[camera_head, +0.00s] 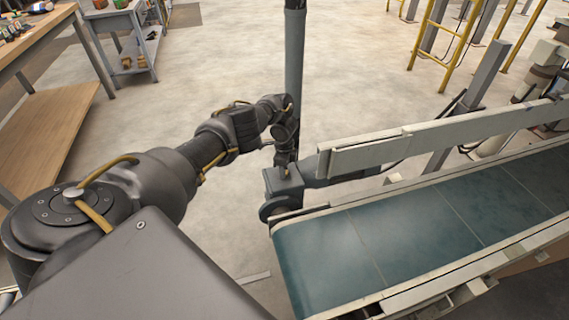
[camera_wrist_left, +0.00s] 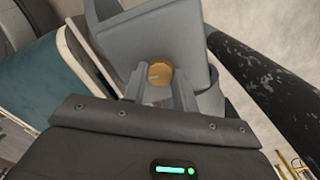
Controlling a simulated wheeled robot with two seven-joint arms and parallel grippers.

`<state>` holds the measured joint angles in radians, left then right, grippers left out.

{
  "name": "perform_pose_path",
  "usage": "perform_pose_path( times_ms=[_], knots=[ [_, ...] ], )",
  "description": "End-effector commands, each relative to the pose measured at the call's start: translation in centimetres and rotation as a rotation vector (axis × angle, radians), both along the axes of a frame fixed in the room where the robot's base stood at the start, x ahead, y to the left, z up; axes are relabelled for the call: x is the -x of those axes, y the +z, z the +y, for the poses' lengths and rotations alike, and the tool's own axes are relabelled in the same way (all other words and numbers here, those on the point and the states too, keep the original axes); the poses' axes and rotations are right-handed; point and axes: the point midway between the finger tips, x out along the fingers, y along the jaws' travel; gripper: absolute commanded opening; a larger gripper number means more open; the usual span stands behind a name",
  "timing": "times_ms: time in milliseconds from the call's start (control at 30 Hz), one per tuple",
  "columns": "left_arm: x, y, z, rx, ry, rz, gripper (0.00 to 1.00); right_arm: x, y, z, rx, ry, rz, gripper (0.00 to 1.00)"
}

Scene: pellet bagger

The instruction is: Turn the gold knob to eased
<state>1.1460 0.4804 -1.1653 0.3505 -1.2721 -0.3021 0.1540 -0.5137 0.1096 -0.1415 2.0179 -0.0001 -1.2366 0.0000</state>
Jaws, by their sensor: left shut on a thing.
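The gold knob (camera_wrist_left: 159,74) shows in the left wrist view, round, on the face of a grey box (camera_wrist_left: 150,35). My left gripper (camera_wrist_left: 160,92) is at the knob, with one finger on each side, shut on it. A small mark shows on the knob, but I cannot read its setting. In the head view the grey box (camera_head: 283,183) sits at the near left end of the conveyor, and my left gripper (camera_head: 285,160) reaches it from above. The knob is hidden there by the gripper. My right gripper is in neither view.
The conveyor's green belt (camera_head: 400,240) runs right from the box, with a pale side rail (camera_head: 440,135) behind it. A dark post (camera_head: 294,60) stands just behind my left wrist. A wooden workbench (camera_head: 50,130) is at the left. Open floor lies between.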

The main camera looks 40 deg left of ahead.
Motion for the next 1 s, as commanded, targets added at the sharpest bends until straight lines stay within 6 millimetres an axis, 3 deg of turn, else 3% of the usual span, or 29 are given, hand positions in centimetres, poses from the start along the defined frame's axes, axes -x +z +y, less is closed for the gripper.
perform_pose_path(
  times_ms=[300,833,867,1000],
  knots=[
    [0.15,0.04,0.3,-0.005,0.111,0.003,0.06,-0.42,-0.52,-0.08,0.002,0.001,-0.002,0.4],
    [0.19,-0.01,0.34,-0.006,0.128,0.004,0.06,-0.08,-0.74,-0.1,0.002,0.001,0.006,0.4],
    [0.19,-0.01,0.34,-0.007,0.128,0.004,0.32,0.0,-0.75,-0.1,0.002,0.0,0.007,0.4],
    [0.08,-0.01,0.16,-0.004,0.126,0.003,0.5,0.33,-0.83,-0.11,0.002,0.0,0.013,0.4]
  ],
)
